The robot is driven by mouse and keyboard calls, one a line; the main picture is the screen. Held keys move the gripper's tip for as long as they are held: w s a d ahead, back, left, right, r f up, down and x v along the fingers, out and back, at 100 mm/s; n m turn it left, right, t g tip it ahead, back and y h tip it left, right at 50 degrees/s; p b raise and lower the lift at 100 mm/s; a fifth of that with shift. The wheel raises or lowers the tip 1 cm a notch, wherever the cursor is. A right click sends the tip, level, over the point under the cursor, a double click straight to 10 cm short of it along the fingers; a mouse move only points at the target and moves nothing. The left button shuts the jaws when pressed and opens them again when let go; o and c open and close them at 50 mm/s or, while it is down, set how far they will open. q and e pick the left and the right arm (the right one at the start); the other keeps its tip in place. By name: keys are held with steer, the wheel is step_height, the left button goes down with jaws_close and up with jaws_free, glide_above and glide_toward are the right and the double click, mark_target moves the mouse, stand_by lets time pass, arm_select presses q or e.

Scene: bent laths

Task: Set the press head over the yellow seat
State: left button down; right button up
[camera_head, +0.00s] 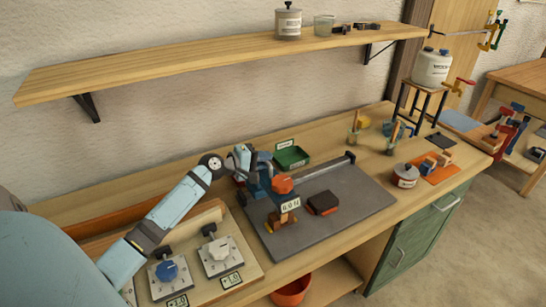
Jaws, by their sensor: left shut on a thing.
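The press stands on a dark grey base plate (350,195) on the bench. Its blue press head (264,176), with an orange knob (282,184) and a small white display (290,205), is at the left end of a metal rail (325,166) along the back of the plate. An orange-yellow block (282,222), perhaps the yellow seat, lies below the head, at the plate's front left; the head partly covers it. A dark red block (322,203) sits to its right. My left gripper (243,160) is shut at the head's upper left; its fingertips are hard to make out. My right gripper is not in view.
A green tray (291,157) stands behind the rail. A wooden board (208,262) with knobs lies at front left, under my left arm. A shelf (190,66) hangs above.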

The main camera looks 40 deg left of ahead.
arm_select(q)
steer(key=shift+f, duration=0.1)
stand_by(0.3)
steer(key=c, duration=1.4)
jaws_free()
steer(key=shift+s+a, duration=0.2)
steer(key=shift+s, duration=0.1)
steer(key=shift+s, duration=0.1)
steer(key=shift+s+a, duration=0.15)
steer(key=shift+s, duration=0.15)
steer(key=b+v, duration=0.1)
steer(key=v, duration=0.5)
steer(key=b+v, duration=0.1)
steer(key=v, duration=0.6)
steer(key=shift+r, duration=0.25)
